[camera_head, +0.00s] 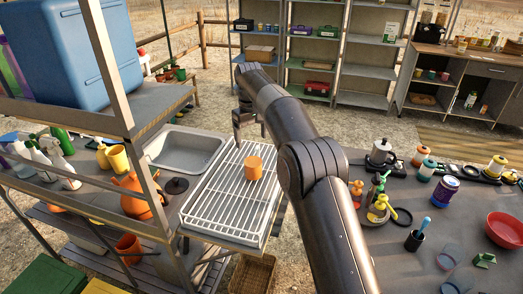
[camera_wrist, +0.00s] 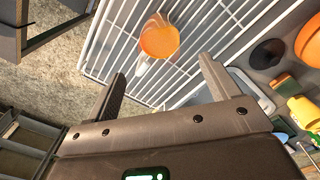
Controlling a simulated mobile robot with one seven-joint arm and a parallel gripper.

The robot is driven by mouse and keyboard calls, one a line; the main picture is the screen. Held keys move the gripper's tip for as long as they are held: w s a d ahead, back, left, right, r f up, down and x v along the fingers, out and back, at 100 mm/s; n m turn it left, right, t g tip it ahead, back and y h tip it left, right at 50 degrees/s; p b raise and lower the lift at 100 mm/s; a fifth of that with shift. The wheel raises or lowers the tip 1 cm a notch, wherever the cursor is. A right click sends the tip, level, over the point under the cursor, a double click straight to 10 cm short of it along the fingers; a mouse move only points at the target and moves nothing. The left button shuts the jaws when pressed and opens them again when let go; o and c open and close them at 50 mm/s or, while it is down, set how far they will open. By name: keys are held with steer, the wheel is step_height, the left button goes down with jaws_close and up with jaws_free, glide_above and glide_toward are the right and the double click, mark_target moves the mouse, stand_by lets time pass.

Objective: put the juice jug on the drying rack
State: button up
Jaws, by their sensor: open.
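The juice jug (camera_head: 253,167) shows as a small orange vessel standing on the white wire drying rack (camera_head: 228,217). In the wrist view the orange juice jug (camera_wrist: 159,40) has a pale, clear-looking part on its lower left side and stands on the rack's bars (camera_wrist: 213,20). My gripper (camera_head: 243,128) is above the far end of the rack, apart from the jug. In the wrist view my gripper (camera_wrist: 163,75) has its two fingers spread with nothing between them; the jug lies beyond the fingertips.
A grey sink (camera_head: 185,148) adjoins the rack on the left. An orange pot (camera_head: 132,195), yellow cups (camera_head: 117,158) and spray bottles stand left of it, behind a shelf post (camera_head: 148,180). A dark table with pots and a red bowl (camera_head: 506,229) is at right. Much of the rack is bare.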

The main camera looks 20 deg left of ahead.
steer(key=shift+r, duration=0.15)
steer(key=s+d+r+m+t, duration=0.1)
steer(key=s+d+r+m, duration=0.1)
steer(key=s+d+r, duration=0.45)
steer(key=s+d+r+m+t, duration=0.15)
steer(key=d+r, duration=0.25)
steer(key=d, duration=0.6)
steer(key=s+d+r+m, duration=0.1)
steer(key=s+d+r, duration=0.3)
steer(key=d+r, duration=0.3)
steer(key=s+d+f+m+t, duration=0.2)
steer(key=s+d+m, duration=0.1)
steer(key=s+d, duration=0.95)
steer(key=s+d+f+m, duration=0.1)
steer(key=s+d+f, duration=0.1)
steer(key=s+f, duration=0.2)
steer(key=s+d+f+m, duration=0.1)
steer(key=s+d+f, duration=0.2)
steer(key=s, duration=0.7)
steer(key=shift+s+d+f+m+t, duration=0.15)
steer(key=shift+s+f+m+t, duration=0.2)
steer(key=shift+f, duration=0.55)
